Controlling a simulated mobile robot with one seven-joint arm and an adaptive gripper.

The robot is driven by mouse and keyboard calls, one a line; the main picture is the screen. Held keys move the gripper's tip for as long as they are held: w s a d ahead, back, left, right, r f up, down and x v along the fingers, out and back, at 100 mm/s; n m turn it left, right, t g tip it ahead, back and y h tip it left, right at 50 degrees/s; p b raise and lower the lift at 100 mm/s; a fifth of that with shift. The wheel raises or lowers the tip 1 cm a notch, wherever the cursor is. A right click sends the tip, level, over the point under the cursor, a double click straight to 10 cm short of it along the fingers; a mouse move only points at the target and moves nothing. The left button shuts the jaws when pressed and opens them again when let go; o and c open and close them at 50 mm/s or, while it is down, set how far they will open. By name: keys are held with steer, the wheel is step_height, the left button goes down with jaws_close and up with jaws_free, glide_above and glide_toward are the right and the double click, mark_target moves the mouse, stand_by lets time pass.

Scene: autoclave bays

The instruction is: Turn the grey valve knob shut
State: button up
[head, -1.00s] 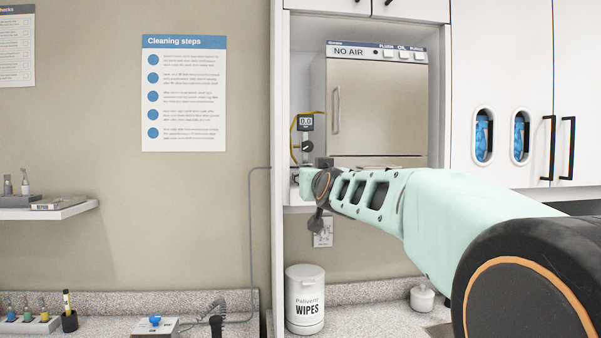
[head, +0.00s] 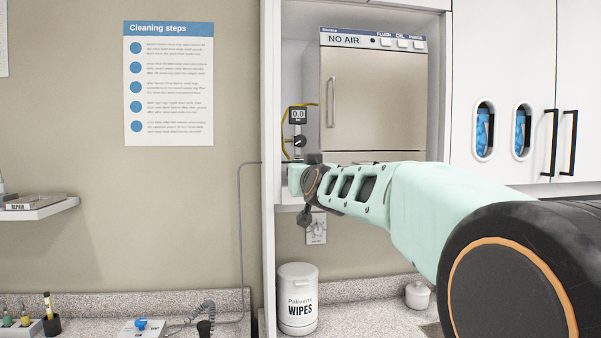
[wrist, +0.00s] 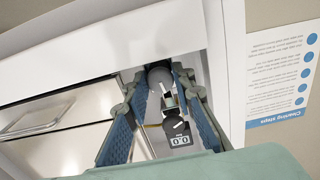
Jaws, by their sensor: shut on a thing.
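The grey valve knob (wrist: 158,77) is round and sits between the fingertips of my gripper (wrist: 160,80) in the wrist view. My gripper is shut on it, with a blue-padded finger on either side. Just past it is a dark dial with a white pointer (wrist: 176,127), and a black display reading 0.0 (wrist: 180,139). In the head view the display (head: 298,115) and dial (head: 299,141) show above my gripper. My own arm hides the grey knob and the fingertips there.
A steel autoclave marked NO AIR (head: 372,100) stands in the white cabinet bay, right of the display. The cabinet's white side panel (head: 270,120) is close on the left. A wipes tub (head: 297,300) and a small lidded pot (head: 418,295) stand on the counter below.

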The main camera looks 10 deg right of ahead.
jaws_close()
steer(key=shift+m+b, duration=0.55)
steer(key=shift+m, duration=0.35)
steer(key=o, duration=1)
jaws_free()
